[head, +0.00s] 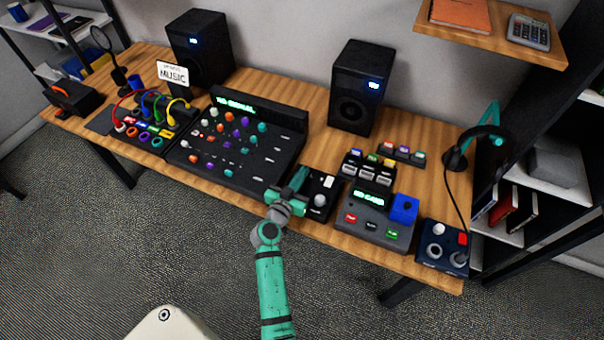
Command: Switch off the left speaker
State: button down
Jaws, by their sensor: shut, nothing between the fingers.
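The left speaker (199,50) is a black box at the back of the wooden desk, with a small blue light lit on its upper front. The right speaker (361,87) is a similar black box with a lit blue display. A small black control box (320,197) with a round knob and a pale switch lies near the front edge. My gripper (300,179) is shut and empty. It is over the left side of this box, well apart from both speakers. Whether it touches the box, I cannot tell.
A mixer (277,163) with colored knobs lies left of my gripper. A patch panel (125,146) with colored cables is farther left. A grey button box (378,226) and a blue box (440,248) are to the right. Bare desk (284,88) shows between the speakers.

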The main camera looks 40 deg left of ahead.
jog(key=shift+r, duration=0.1)
notch_tip(320, 180, up, 4)
jog(key=shift+r, duration=0.1)
jog(key=v, duration=0.3)
jog(key=r+v, duration=0.1)
jog(key=v, duration=0.2)
jog(key=r+v, duration=0.1)
jog(key=v, duration=0.2)
jog(key=shift+r, duration=0.1)
jog(key=shift+w, duration=0.1)
dwell(0.3)
